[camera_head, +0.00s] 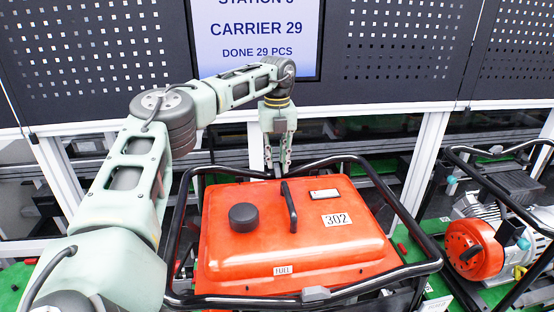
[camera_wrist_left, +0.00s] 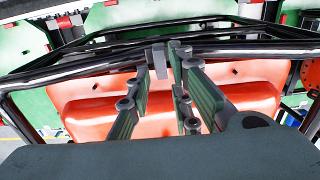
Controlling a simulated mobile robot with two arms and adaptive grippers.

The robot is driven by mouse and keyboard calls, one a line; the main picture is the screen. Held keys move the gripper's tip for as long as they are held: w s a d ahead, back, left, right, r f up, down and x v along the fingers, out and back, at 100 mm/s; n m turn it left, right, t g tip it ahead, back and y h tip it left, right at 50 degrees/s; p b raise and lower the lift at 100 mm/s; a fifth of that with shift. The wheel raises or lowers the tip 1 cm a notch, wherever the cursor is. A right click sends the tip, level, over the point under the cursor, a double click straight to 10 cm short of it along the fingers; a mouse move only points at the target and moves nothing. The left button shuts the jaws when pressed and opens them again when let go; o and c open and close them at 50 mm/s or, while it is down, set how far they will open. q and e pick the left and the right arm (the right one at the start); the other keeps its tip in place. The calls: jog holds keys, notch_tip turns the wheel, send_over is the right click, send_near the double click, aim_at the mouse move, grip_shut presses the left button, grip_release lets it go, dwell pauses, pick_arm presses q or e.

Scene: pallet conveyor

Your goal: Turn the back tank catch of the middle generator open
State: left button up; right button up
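The middle generator has a red tank (camera_head: 300,240) with a black cap, a 302 label and a black tube frame (camera_head: 185,215). A grey catch (camera_head: 316,293) sits on the front bar. My left gripper (camera_head: 278,172) reaches down at the back edge of the tank, and its fingers hide most of the back catch there. In the left wrist view the grey back catch (camera_wrist_left: 159,60) sits on the black bar between the fingertips (camera_wrist_left: 160,62). The fingers are apart, with gaps showing beside the catch; I cannot tell if either touches it. My right gripper is out of view.
Another generator with a red round cover (camera_head: 472,248) stands at the right in its own black frame. A dark perforated panel with a station screen (camera_head: 257,38) rises behind. White posts (camera_head: 428,160) stand below it. My left arm crosses the left side.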

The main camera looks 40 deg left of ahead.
pick_arm(q)
jog(key=shift+w+a+f, duration=0.15)
jog(key=shift+w+f, duration=0.05)
jog(key=shift+f, duration=0.5)
jog(key=shift+w+a+f, duration=0.15)
jog(key=shift+w+f, duration=0.05)
jog(key=shift+f, duration=0.45)
jog(key=shift+s+d+r, duration=0.1)
jog(key=shift+s+r, duration=0.05)
jog(key=shift+c, duration=0.4)
grip_shut()
jog(key=m, duration=0.3)
jog(key=shift+s+m, duration=0.15)
jog(key=shift+m, duration=0.25)
jog(key=m, duration=0.6)
jog(key=shift+a, duration=0.3)
jog(key=shift+m, duration=0.4)
